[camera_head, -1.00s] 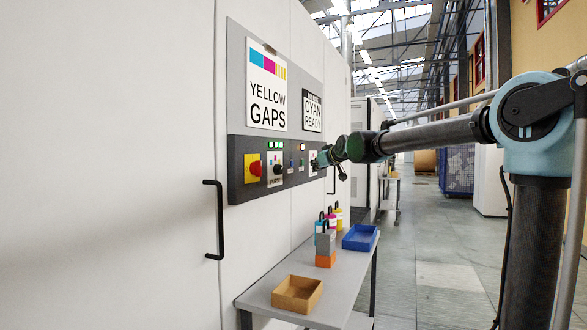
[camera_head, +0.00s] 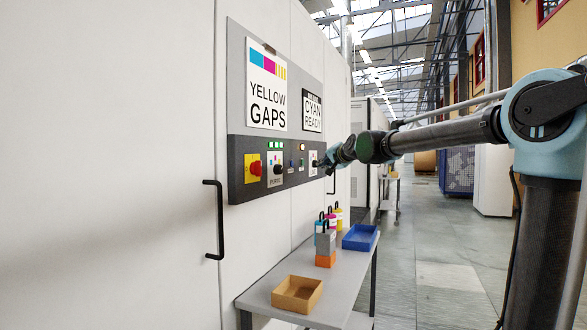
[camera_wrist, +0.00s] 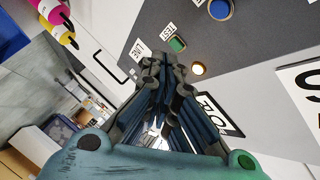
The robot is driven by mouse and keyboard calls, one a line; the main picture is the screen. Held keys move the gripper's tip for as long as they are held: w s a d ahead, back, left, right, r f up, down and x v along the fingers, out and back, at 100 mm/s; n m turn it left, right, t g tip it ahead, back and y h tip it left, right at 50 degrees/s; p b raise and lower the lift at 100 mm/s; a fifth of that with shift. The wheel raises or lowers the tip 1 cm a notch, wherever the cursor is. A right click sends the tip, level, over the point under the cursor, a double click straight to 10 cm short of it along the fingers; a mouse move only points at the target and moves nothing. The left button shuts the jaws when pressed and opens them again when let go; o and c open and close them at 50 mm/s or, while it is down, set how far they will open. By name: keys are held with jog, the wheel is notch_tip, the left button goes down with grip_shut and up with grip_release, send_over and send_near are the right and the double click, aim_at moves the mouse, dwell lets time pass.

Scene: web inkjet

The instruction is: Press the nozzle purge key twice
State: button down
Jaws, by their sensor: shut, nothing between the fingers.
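The dark control strip (camera_head: 236,180) is on the white cabinet. A white plate (camera_head: 275,181) on it has a dark round control and a small blurred label, possibly PURGE. Two small buttons (camera_head: 291,163) sit to its right, and another white plate (camera_head: 314,158) with a dark control is at the strip's right end. My gripper (camera_head: 322,164) is shut and empty by that right-hand plate; contact cannot be told. In the wrist view my gripper (camera_wrist: 160,60) points toward the panel, near a green button (camera_wrist: 177,44) and a blue button (camera_wrist: 220,9). Which key is nozzle purge is unclear.
A red knob on a yellow plate (camera_head: 246,171) is at the strip's left. A lit round lamp (camera_wrist: 198,68) shows beside my fingers. Below, a grey table (camera_head: 259,297) holds a tan tray (camera_head: 297,307), a blue tray (camera_head: 360,246) and coloured bottles. A black door handle (camera_head: 220,220) juts out.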

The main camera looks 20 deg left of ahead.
aim_at(292, 164)
jog(key=shift+a, duration=0.1)
jog(key=a, duration=0.8)
jog(key=shift+w+a, duration=0.25)
jog(key=shift+w, duration=0.1)
jog(key=shift+a, duration=0.15)
dwell(1.4)
jog(key=shift+s+a+r, duration=0.1)
jog(key=shift+a, duration=0.25)
jog(key=shift+a, duration=0.45)
dwell(0.8)
jog(key=shift+d, duration=0.85)
jog(key=shift+d, duration=0.1)
